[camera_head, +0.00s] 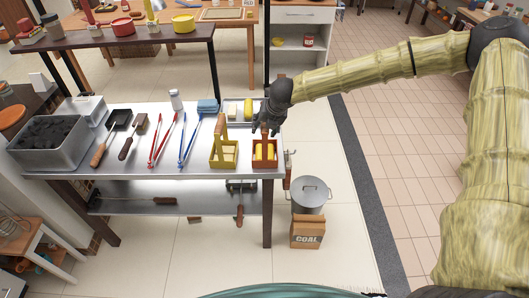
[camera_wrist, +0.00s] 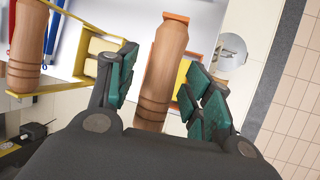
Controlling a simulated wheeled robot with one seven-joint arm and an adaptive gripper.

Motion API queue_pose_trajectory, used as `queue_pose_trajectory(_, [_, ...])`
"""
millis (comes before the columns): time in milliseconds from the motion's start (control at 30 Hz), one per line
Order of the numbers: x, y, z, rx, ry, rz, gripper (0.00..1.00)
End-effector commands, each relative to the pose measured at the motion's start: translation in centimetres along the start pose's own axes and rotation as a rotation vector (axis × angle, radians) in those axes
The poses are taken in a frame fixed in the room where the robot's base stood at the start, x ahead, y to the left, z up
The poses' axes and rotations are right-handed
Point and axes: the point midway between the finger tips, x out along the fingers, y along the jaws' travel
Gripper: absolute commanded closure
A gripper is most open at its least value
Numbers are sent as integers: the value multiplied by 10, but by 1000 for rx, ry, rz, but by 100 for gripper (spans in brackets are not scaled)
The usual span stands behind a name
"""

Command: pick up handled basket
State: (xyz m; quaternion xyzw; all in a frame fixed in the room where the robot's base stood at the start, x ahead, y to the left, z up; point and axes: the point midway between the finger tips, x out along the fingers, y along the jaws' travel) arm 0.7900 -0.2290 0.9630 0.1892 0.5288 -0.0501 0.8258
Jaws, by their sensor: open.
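A small red-orange basket (camera_head: 257,163) with yellow contents and a wooden handle stands at the right end of the metal table. A yellow basket (camera_head: 216,160) with a wooden-gripped handle stands just left of it. My gripper (camera_head: 268,130) is above the red-orange basket, at its handle. In the wrist view my gripper (camera_wrist: 162,65) is open, with the wooden handle (camera_wrist: 168,60) between its green-padded fingers. I see gaps beside the handle. Part of the red-orange basket (camera_wrist: 215,58) shows behind the right finger, and the yellow basket (camera_wrist: 82,45) lies left of the left finger.
Tongs (camera_head: 187,140), a brush (camera_head: 136,135) and a black-headed tool (camera_head: 112,132) lie left on the table beside a coal tray (camera_head: 78,160). A tray (camera_head: 232,112) with yellow items is behind the baskets. A pot (camera_head: 311,195) and coal bag (camera_head: 307,232) stand right of the table.

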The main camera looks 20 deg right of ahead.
Motion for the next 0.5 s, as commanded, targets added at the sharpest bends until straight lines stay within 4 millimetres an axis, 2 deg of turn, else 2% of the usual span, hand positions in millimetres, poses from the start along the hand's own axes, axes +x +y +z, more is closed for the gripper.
queue_pose_trajectory(200, [0, 0, 0, 0, 0, 0, 49])
queue_pose_trajectory(267, [0, 0, 0, 0, 0, 0, 58])
queue_pose_trajectory(500, [0, 0, 0, 0, 0, -1, 100])
